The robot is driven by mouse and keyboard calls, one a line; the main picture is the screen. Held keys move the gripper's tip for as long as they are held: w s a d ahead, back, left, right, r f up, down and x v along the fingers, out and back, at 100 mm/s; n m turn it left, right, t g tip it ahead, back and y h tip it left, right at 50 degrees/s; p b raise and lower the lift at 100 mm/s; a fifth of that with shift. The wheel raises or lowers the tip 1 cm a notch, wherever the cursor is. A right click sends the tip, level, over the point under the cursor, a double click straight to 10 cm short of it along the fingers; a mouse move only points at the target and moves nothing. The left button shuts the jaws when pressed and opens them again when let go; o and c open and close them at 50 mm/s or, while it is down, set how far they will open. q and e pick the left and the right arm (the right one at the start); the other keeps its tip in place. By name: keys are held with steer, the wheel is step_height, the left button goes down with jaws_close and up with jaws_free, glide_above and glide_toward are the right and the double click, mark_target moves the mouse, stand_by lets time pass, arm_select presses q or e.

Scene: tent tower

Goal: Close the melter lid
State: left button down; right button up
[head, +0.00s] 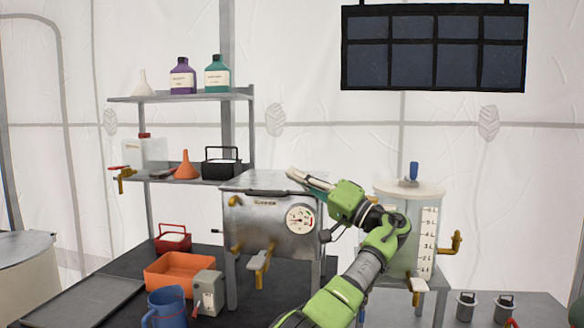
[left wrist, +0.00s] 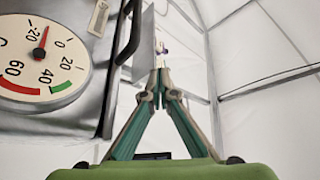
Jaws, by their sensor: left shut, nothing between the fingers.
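The melter (head: 265,225) is a grey metal box with a round dial (head: 299,219) on its front. The dial also shows close up in the left wrist view (left wrist: 38,60). Its lid (head: 253,180) looks flat or nearly flat across the top, with a dark handle bar (head: 268,193) along the front; I cannot tell whether it is fully seated. My left gripper (head: 292,173) is shut and empty at the lid's right side. In the left wrist view its fingertips (left wrist: 159,75) meet beside a metal edge; contact is unclear. My right gripper is not in view.
A clear tank (head: 395,235) with a blue-knobbed lid stands close right of the melter. A shelf (head: 170,98) with bottles is behind left. An orange bin (head: 172,283), blue jug (head: 165,308) and grey box (head: 207,292) stand in front left. A dark tray (head: 80,302) lies farther left.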

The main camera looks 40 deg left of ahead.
arm_select(q)
steer(key=shift+f, duration=0.35)
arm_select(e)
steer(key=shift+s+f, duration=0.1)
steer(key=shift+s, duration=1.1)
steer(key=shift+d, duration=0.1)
arm_select(q)
steer(key=v, duration=1.2)
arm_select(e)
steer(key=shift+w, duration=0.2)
arm_select(q)
steer(key=shift+d, duration=0.1)
